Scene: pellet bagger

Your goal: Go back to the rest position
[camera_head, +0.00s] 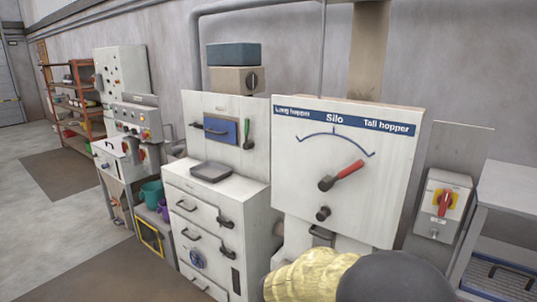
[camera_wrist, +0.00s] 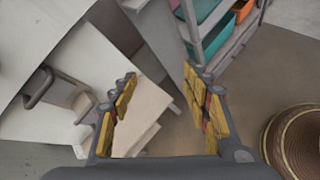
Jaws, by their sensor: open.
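My gripper (camera_wrist: 163,92) is open in the wrist view, with its yellow-padded fingers apart and nothing between them. Past the fingers I see a pale panel edge and brown floor. In the head view the gripper itself does not show; a yellow-covered part and a dark grey rounded part of my arm stand at the bottom, in front of the silo panel's lower edge. The silo panel (camera_head: 300,190) carries a red-tipped lever (camera_head: 345,175) that points up and right, on the "Tall hopper" side.
A white drawer cabinet (camera_head: 205,225) with a grey tray (camera_head: 211,171) stands left of the panel. A red-and-yellow switch box (camera_head: 440,205) and a grey bench (camera_head: 510,205) are at right. A round ribbed brown object (camera_wrist: 295,142) is near the gripper's right. Open floor lies far left.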

